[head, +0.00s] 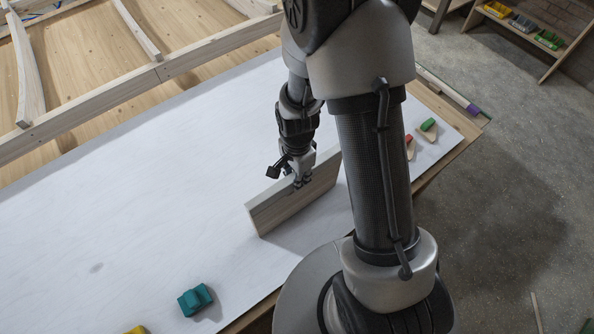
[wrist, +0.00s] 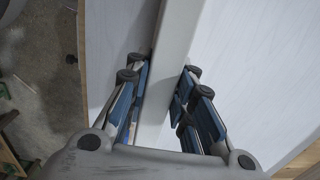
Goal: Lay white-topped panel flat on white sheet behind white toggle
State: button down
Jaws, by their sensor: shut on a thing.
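The panel (head: 285,212) is a pale wooden board standing on its long edge, tilted slightly, on or just above the white sheet (head: 130,190); I cannot tell whether it touches. My gripper (head: 302,181) is shut on its upper edge, near the middle. In the wrist view, the panel's narrow pale edge (wrist: 179,28) runs between the two fingers of my gripper (wrist: 160,80), with the white sheet (wrist: 262,65) on both sides. My arm hides the panel's right end in the head view. I cannot make out a white toggle; my arm may cover it.
Red (head: 409,141) and green (head: 428,125) toggles lie at the sheet's right end. A teal block (head: 195,299) and a yellow piece (head: 136,330) lie at the front edge. A wooden frame (head: 160,70) borders the back. The sheet's left and middle are clear.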

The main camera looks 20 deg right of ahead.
jog(key=shift+f, duration=0.1)
jog(key=c, duration=1.4)
grip_release()
jog(key=s+r+n+t+p, duration=0.1)
jog(key=s+r+n+p, duration=0.15)
jog(key=r, duration=1.05)
jog(key=s+r+n+t+p, duration=0.15)
jog(key=r+n, duration=0.25)
jog(key=r, duration=0.9)
jog(key=s+r+n+t, duration=0.2)
jog(key=s+r+n, duration=0.5)
jog(key=s, duration=0.4)
jog(key=shift+r+n+b, duration=0.35)
jog(key=shift+n+b, duration=0.1)
